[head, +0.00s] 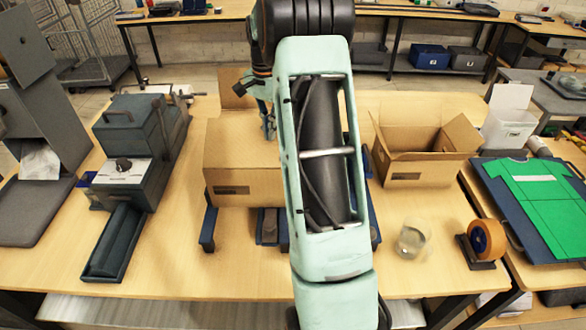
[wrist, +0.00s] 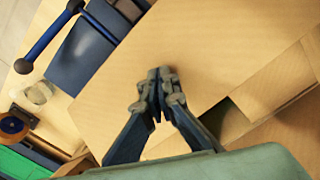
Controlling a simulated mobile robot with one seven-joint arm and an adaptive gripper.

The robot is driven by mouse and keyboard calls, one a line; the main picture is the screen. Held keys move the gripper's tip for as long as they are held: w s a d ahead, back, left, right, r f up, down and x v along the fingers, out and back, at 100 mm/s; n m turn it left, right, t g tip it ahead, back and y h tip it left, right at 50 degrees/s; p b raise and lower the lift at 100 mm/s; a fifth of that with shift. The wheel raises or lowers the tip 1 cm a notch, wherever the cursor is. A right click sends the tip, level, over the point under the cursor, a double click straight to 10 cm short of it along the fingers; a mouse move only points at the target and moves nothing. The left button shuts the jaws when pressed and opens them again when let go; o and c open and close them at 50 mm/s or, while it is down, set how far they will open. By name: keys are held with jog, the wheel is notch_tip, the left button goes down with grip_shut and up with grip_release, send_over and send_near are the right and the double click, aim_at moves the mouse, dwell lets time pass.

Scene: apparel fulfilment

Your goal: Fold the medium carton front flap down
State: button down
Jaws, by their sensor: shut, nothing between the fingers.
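The carton under my arm (head: 243,186) stands in the middle of the table in the head view, its right part hidden by my arm. Its top looks mostly covered by a flat panel, and one flap (head: 236,88) stands up at the back. In the wrist view a broad flat cardboard panel (wrist: 215,45) fills the middle, with a dark gap beside it and another flap (wrist: 275,88) at the right. My gripper (wrist: 155,78) is shut and empty, its fingertips over the panel. Whether they touch it I cannot tell. In the head view the gripper (head: 269,122) is partly hidden.
A second, open carton (head: 415,172) stands to the right. A glass (head: 412,238) and a tape dispenser (head: 481,243) are at the front right. A grey machine (head: 135,150) stands left. Blue stand parts (head: 208,230) show around the carton.

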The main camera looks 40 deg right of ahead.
jog(key=shift+w+d+f, duration=0.25)
jog(key=shift+w+f, duration=0.1)
jog(key=shift+f, duration=0.3)
jog(key=shift+w+d+f, duration=0.25)
jog(key=shift+w+f, duration=0.05)
jog(key=shift+f, duration=0.3)
jog(key=shift+w+d+f, duration=0.25)
jog(key=shift+w+f, duration=0.1)
jog(key=shift+f, duration=0.3)
jog(key=shift+b, duration=0.3)
jog(key=shift+f, duration=0.6)
jog(key=shift+r, duration=0.1)
notch_tip(320, 180, up, 9)
jog(key=shift+f+p, duration=0.1)
jog(key=shift+p, duration=0.25)
